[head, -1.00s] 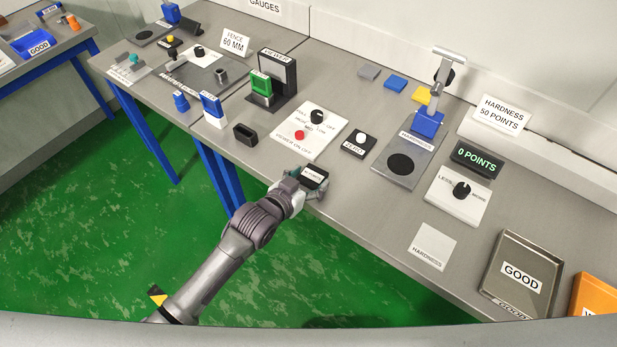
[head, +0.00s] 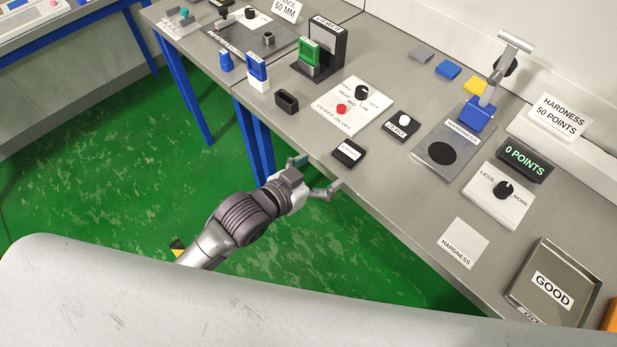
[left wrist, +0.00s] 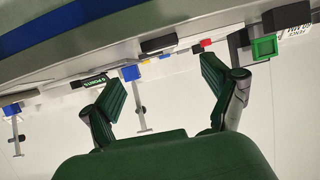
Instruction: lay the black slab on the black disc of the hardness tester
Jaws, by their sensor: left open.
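The black slab (head: 348,152), with a white label on top, lies flat on the bench near its front edge. The black disc (head: 441,153) of the hardness tester (head: 463,133) is bare, to the slab's right. My left gripper (head: 315,175) is open and empty, just off the bench's front edge, left of and below the slab, apart from it. In the left wrist view the two fingers (left wrist: 160,93) are spread, and a dark block (left wrist: 158,44), seemingly the slab, shows between and beyond them. My right gripper is not in view.
The 0 POINTS display (head: 524,163), a less/more knob panel (head: 497,196), a white HARDNESS card (head: 463,243) and the GOOD tray (head: 591,290) lie to the right.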

